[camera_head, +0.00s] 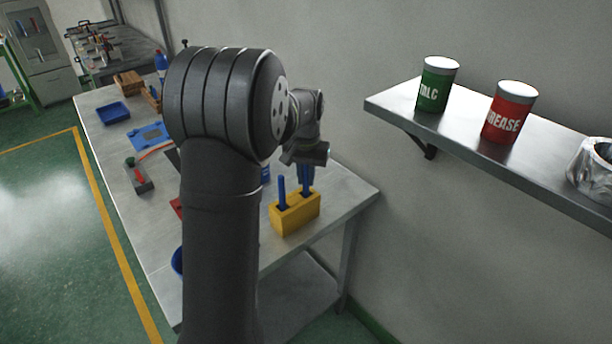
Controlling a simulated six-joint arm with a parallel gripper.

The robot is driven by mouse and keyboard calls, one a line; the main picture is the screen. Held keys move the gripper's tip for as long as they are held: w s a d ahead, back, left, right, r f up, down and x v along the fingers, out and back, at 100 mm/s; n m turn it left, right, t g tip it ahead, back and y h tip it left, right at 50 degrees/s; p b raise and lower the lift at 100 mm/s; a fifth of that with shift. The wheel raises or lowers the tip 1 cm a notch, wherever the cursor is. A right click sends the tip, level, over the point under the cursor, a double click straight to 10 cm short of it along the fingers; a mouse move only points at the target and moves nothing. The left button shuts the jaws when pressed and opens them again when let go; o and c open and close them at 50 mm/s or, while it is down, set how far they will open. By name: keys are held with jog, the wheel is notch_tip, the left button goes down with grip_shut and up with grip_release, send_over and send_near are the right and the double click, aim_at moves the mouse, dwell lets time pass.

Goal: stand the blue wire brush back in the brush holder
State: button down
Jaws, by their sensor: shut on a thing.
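The yellow brush holder (296,215) stands on the bench near its right end. One blue handle (282,188) stands upright in its left hole. A second blue handle, the blue wire brush (307,180), is upright at the right hole, directly below my gripper (307,166). My gripper points down over the holder and is shut on the top of this brush. The fingers are small and partly hidden. The brush's lower end meets the right hole, but I cannot tell how deep it sits.
My arm covers the middle of the bench (105,138). A blue tray (114,112), a blue plate (149,134) and a grey block with a red arrow (138,177) lie left. A wall shelf (465,128) at right carries a green TALC can (436,86) and red GREASE can (508,113).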

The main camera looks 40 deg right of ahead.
jog(key=shift+f, duration=0.2)
jog(key=c, duration=1.4)
grip_release()
jog(key=shift+r, duration=0.15)
notch_tip(320, 180, up, 12)
jog(key=shift+r, duration=0.1)
notch_tip(320, 180, down, 12)
jog(key=shift+f, duration=0.25)
notch_tip(320, 180, up, 2)
jog(key=shift+r, duration=1.05)
